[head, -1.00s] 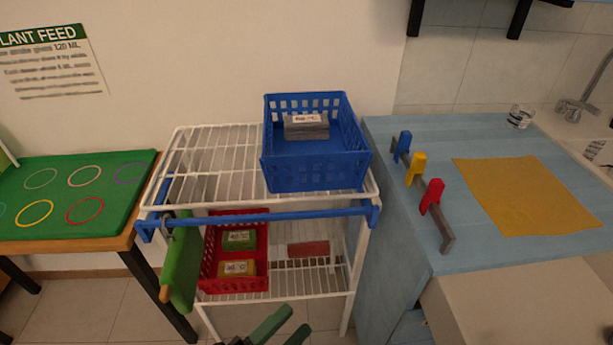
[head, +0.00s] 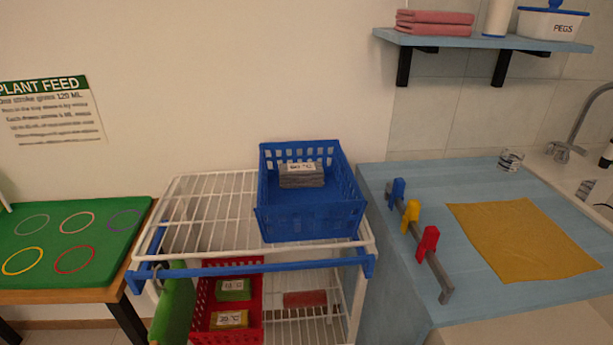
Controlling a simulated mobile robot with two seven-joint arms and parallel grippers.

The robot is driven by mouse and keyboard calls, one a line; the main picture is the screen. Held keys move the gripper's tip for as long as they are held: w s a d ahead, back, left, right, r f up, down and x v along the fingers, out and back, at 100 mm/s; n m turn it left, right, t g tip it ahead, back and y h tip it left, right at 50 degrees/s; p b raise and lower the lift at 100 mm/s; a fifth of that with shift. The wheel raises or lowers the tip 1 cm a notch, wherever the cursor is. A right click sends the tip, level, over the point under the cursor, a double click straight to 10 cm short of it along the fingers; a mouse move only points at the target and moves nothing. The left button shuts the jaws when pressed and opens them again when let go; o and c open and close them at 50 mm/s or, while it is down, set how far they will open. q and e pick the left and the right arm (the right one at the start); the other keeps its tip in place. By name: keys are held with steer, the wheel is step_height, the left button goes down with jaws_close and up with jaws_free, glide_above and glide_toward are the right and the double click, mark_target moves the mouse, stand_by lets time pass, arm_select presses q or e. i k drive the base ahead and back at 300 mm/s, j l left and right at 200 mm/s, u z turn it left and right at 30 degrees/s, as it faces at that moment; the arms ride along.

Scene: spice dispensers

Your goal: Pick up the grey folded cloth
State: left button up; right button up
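The grey folded cloth (head: 302,180) lies in the back part of the blue basket (head: 310,226) on the top shelf of the white wire rack. A white label with dark print sits on the cloth. The basket's near wall stands in front of it, but the cloth shows over the rim. Neither of my grippers is in the head view.
The white wire rack (head: 205,206) has a blue front bar (head: 250,268) and a lower red basket (head: 198,304) with labelled cloths. A blue counter (head: 400,268) on the right bears a clip rail (head: 432,264) and yellow cloth (head: 520,240). A wall shelf (head: 480,41) hangs above.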

mark_target(301, 174)
steer(key=j+z, duration=0.2)
steer(key=z, duration=0.3)
steer(key=j+z, duration=0.2)
steer(key=z, duration=0.3)
steer(key=k+j+z, duration=0.15)
steer(key=j+z, duration=0.15)
steer(key=k+j+z, duration=0.3)
steer(key=j, duration=0.15)
steer(key=k+j, duration=0.3)
steer(key=j, duration=0.2)
steer(key=k+j+z, duration=0.1)
steer(key=k+j, duration=0.2)
steer(key=j, duration=0.15)
steer(key=k+j+z, duration=0.1)
steer(key=k+j, duration=0.25)
steer(key=j, duration=0.15)
